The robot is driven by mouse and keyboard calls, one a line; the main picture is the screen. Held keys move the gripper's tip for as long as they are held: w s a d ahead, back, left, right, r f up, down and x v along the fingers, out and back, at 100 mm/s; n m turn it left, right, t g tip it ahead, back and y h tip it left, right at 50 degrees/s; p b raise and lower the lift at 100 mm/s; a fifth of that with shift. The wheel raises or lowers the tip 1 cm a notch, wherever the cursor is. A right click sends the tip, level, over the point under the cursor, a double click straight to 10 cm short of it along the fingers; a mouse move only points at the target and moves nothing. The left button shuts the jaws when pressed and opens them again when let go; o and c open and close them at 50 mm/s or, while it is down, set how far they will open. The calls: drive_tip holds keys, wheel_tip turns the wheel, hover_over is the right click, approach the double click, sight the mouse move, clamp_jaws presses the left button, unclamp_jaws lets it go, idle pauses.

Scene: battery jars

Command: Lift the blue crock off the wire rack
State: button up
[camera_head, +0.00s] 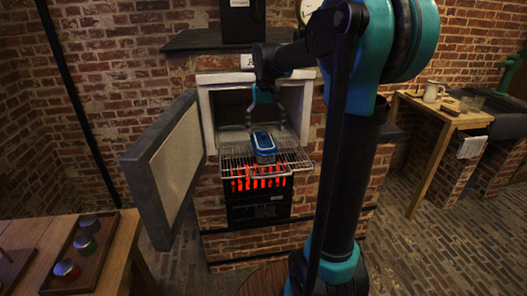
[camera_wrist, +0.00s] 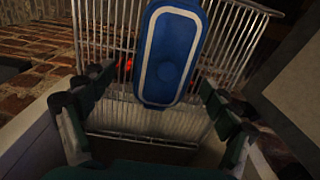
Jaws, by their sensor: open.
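The blue crock (camera_head: 264,143) sits on the wire rack (camera_head: 294,156) in front of the oven opening. Its blue lid has a pale rounded outline. In the wrist view the crock (camera_wrist: 170,58) lies lengthwise between and beyond the fingertips, over the bars of the rack (camera_wrist: 108,28). My gripper (camera_head: 266,118) is open and empty, above and slightly behind the crock in the head view. In the wrist view my gripper (camera_wrist: 156,84) has one finger on each side of the crock's near end, with gaps on both sides. The crock's underside is hidden.
The oven door (camera_head: 163,160) stands open to the left of the rack. Red glowing bars (camera_head: 258,183) lie below the rack. A wooden tray (camera_head: 112,263) with several small jars is on the left table. A mug (camera_head: 433,92) stands on the right table.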

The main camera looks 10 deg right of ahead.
sight(264, 142)
drive_tip(key=shift+s+a+f, duration=0.1)
drive_tip(key=shift+a+f, duration=0.05)
drive_tip(key=shift+f, duration=0.85)
drive_tip(key=shift+s+a+f, duration=0.1)
drive_tip(key=shift+f, duration=0.85)
drive_tip(key=shift+s+a+f, duration=0.1)
drive_tip(key=shift+a+f, duration=0.05)
drive_tip(key=shift+f, duration=0.85)
drive_tip(key=c, duration=1.6)
